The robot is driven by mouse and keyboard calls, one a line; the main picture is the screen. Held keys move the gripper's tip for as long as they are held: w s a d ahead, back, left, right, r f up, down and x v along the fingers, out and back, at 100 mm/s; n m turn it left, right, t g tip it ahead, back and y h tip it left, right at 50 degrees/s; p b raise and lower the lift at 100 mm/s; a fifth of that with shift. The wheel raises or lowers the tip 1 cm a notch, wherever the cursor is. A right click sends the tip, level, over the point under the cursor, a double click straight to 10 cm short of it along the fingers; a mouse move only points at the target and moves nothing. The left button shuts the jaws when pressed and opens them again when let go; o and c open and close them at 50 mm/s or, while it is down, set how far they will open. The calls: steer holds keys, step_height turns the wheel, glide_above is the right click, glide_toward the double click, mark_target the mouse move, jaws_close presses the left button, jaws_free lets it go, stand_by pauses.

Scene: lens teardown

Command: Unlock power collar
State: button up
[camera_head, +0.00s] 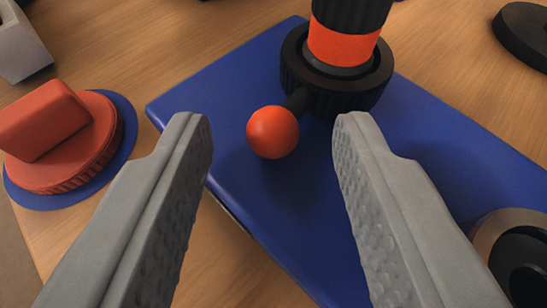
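The power collar (300,82) is a black ribbed ring around the foot of an upright black cylinder with an orange band (342,45). A short black lever sticks out of the ring toward me and ends in an orange ball knob (273,132). My gripper (270,125) is open, with one grey textured finger on each side of the knob in the picture. Neither finger appears to touch it. I cannot tell how far the knob is from the fingertips in depth. The top of the cylinder is cut off by the picture edge.
The assembly stands on a blue mat or plate (235,75) on a wooden table (165,50). A red knobbed disc (90,160) sits on a blue round pad at left. A dark ring part (495,225) is at lower right, a black disc (525,30) at upper right.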

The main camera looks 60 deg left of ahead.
steer(key=v, duration=1.7)
steer(key=shift+d, duration=0.15)
